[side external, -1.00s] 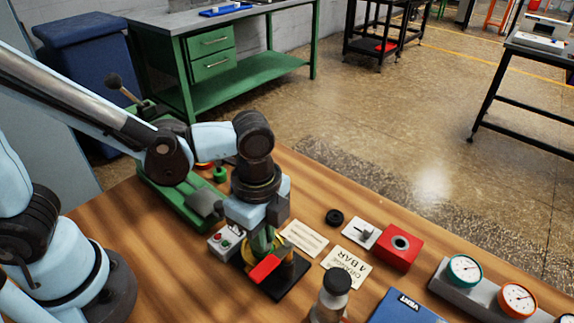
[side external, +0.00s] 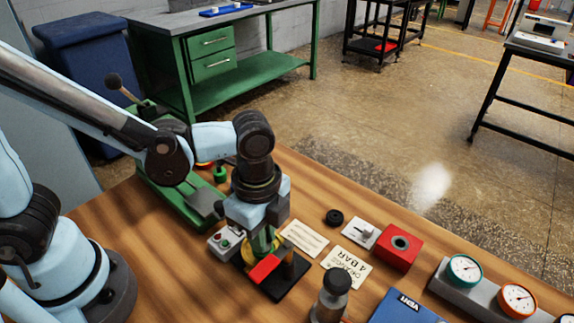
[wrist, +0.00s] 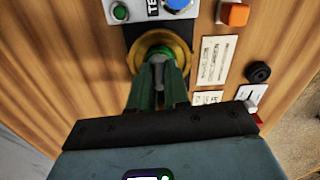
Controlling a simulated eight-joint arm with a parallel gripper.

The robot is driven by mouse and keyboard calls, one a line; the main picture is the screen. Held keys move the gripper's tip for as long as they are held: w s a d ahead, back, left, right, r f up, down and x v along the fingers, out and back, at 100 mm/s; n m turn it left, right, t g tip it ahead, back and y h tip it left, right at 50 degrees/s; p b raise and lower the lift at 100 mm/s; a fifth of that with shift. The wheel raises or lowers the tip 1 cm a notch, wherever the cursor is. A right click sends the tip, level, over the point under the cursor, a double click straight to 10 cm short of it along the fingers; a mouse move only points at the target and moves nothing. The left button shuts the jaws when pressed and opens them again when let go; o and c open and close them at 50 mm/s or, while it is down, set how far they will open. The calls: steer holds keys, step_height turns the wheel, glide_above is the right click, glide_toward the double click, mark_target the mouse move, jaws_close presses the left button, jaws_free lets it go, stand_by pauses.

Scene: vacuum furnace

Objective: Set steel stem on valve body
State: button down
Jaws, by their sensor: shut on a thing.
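The steel stem (wrist: 158,72) is a grey piece between the green fingers of my gripper (wrist: 158,88) in the wrist view. My gripper is shut on it, pointing down. Under it is the round brass valve body (wrist: 178,45), which stands on a black base plate (side external: 291,284). In the side view my gripper (side external: 264,243) is right above the valve body, and its fingers hide most of the stem and the body. I cannot tell whether the stem's lower end touches the body. A red part (side external: 264,269) sticks out at the front of the valve.
A control box (side external: 222,242) stands close to the left of the valve. A green machine (side external: 175,195) is behind on the left. Gauges (side external: 465,269) stand far right.

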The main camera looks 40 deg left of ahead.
steer(key=shift+f, duration=0.15)
steer(key=c, duration=0.6)
jaws_free()
steer(key=shift+r, duration=3.75)
steer(key=w+a+n+t, duration=0.1)
steer(key=a+n+t, duration=0.1)
steer(key=a+n, duration=0.3)
steer(key=w+a+r+n+t, duration=0.1)
steer(key=a+n+t, duration=0.1)
steer(key=a+n, duration=0.3)
steer(key=w+a+n+t, duration=0.1)
steer(key=a+n+t, duration=0.2)
steer(key=a+n, duration=0.3)
steer(key=shift+r+n, duration=0.4)
